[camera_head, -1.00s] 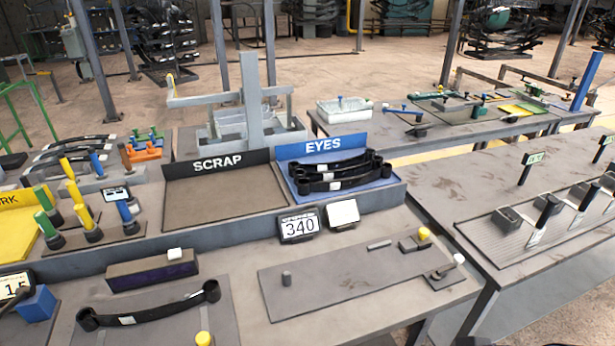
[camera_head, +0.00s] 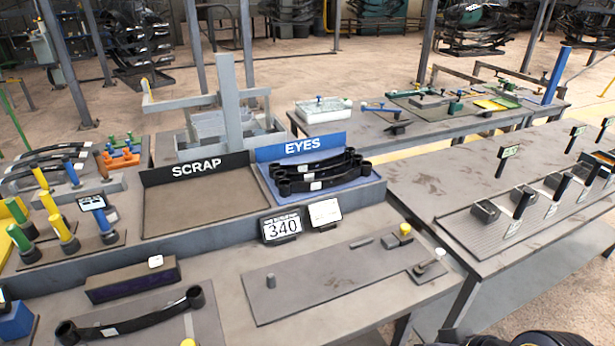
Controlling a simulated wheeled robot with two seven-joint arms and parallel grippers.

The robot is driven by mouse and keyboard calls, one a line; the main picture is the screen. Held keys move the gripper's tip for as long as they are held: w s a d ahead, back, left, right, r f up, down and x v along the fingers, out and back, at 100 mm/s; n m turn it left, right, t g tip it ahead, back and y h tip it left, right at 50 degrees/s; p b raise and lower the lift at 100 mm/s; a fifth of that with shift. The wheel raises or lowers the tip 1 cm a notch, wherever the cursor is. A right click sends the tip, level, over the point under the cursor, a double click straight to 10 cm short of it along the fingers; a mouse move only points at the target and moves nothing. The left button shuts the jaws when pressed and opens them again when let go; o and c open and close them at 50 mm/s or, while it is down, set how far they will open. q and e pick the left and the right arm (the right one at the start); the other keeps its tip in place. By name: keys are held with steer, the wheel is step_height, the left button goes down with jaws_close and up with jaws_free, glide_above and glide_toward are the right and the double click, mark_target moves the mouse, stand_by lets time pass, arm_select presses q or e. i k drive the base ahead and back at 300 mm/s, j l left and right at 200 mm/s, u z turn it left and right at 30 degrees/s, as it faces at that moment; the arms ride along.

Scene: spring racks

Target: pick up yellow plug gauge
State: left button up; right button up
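Plug gauges with yellow handles stand upright in a group at the left of the head view. The front yellow plug gauge (camera_head: 68,238) sits on a dark base; another yellow handle (camera_head: 49,203) is just behind it and a third (camera_head: 40,178) farther back. Green-handled gauges (camera_head: 20,237) stand to their left and a blue-handled one (camera_head: 103,224) to their right. Neither gripper's fingers show. Dark shapes at the bottom right edge may be part of my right arm, but I cannot tell.
A small display (camera_head: 91,203) stands beside the gauges. The SCRAP tray (camera_head: 200,205) is empty; the EYES tray (camera_head: 370,187) holds black spring leaves. A 340 display (camera_head: 281,227) stands behind a flat plate (camera_head: 330,285). A black leaf (camera_head: 135,320) lies in front.

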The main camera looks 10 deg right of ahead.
mark_target(67, 240)
steer(key=u, duration=1.35)
